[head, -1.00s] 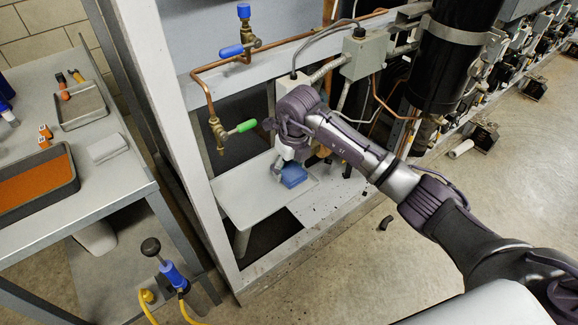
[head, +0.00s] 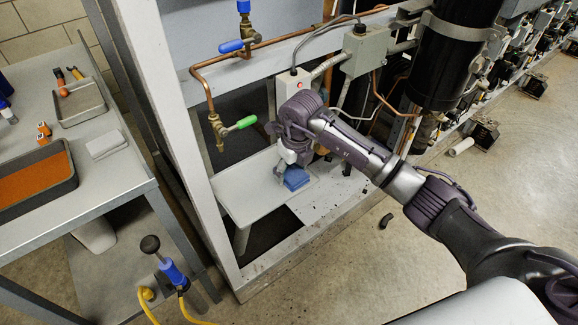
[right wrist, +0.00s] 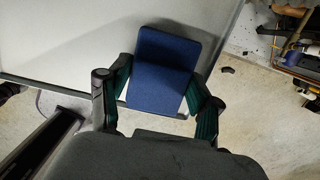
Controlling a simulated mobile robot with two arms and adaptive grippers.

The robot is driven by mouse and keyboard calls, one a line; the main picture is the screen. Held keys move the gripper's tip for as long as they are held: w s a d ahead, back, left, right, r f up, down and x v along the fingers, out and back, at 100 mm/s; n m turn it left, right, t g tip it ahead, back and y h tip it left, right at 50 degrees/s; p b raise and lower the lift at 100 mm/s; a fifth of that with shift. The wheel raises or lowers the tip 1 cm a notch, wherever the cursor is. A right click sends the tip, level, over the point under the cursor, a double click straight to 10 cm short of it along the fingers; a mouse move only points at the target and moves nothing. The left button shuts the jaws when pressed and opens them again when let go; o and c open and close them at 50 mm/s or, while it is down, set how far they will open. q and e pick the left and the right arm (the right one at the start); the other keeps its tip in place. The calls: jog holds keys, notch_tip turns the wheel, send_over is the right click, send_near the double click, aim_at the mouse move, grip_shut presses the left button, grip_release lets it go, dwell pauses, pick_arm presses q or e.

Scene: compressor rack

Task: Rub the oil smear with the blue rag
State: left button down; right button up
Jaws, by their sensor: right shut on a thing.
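The blue rag (head: 296,178) is at the right part of a light grey shelf (head: 245,197) low in the rack. My right gripper (head: 284,168) is shut on the rag from above, with its wrist hiding part of it. In the right wrist view the rag (right wrist: 161,70) is a folded blue pad between the two dark fingers, over the pale shelf surface (right wrist: 75,35). Whether it touches the shelf is hard to tell. I cannot make out the oil smear in either view. My left gripper is not in view.
A valve with a green handle (head: 240,125) and copper pipe stand left of my right wrist. A black cylinder (head: 455,50) stands to the right. A bench with an orange tray (head: 35,185) is at left.

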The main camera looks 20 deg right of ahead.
aim_at(298, 179)
jog(key=shift+s+d+r, duration=0.2)
jog(key=shift+s, duration=0.3)
jog(key=shift+s+d+f+p, duration=0.2)
jog(key=shift+s+p, duration=0.35)
jog(key=shift+p, duration=0.05)
jog(key=shift+c, duration=1)
jog(key=shift+s+f, duration=0.2)
jog(key=shift+s, duration=0.1)
jog(key=shift+c, duration=1.3)
jog(key=shift+f, duration=0.2)
jog(key=shift+b, duration=0.3)
jog(key=shift+c, duration=0.4)
jog(key=shift+w+a+r+b, duration=0.15)
jog(key=shift+w+r+b, duration=0.05)
jog(key=shift+w+b, duration=0.5)
jog(key=shift+w+a+r, duration=0.1)
jog(key=shift+w+a, duration=0.05)
jog(key=shift+w, duration=0.45)
jog(key=shift+w+a+r, duration=0.1)
jog(key=shift+w+a, duration=0.05)
jog(key=shift+w, duration=0.05)
